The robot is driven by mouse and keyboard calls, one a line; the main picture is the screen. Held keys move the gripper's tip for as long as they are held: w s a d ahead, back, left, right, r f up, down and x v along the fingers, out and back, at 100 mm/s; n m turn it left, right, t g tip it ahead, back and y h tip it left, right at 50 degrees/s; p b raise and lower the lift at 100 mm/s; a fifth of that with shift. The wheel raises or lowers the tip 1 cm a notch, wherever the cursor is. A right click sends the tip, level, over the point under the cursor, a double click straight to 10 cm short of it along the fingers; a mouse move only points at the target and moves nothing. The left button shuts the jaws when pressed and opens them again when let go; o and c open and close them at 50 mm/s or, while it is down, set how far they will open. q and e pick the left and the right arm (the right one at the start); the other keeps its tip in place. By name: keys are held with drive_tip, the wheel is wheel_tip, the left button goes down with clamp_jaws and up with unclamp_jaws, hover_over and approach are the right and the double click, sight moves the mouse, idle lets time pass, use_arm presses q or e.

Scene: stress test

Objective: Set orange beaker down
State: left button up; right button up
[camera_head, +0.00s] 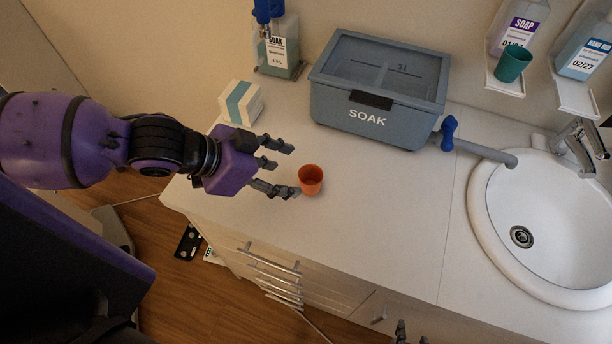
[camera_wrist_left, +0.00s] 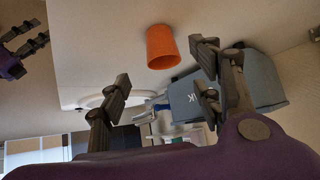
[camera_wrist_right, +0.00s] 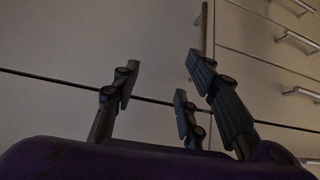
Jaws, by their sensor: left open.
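The orange beaker (camera_head: 311,180) stands upright on the white counter (camera_head: 390,200), near its left end. My left gripper (camera_head: 284,168) is open just left of the beaker, its fingers pointing toward it. In the left wrist view the beaker (camera_wrist_left: 162,47) shows beyond the fingertips and between the fingers, apart from them. My right gripper (camera_wrist_right: 160,85) is open and empty in front of the drawer fronts. In the head view only its fingertips (camera_head: 405,332) show at the bottom edge.
A grey SOAK tub (camera_head: 367,117) stands at the back, with a blue-handled tap and pipe toward the sink (camera_head: 546,226). A white and teal box (camera_head: 241,102) and a SOAK bottle (camera_head: 279,55) stand behind my left gripper. A green beaker (camera_head: 513,64) sits on a wall shelf. Counter right of the beaker is clear.

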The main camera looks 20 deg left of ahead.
sight(319, 180)
use_arm(q)
drive_tip(key=x, duration=0.7)
drive_tip(key=shift+w+d+f+b, duration=0.1)
drive_tip(key=shift+w+f+b, duration=0.15)
drive_tip(key=shift+f+b, duration=0.1)
drive_tip(key=c, duration=1.2)
drive_tip(key=shift+r, duration=0.1)
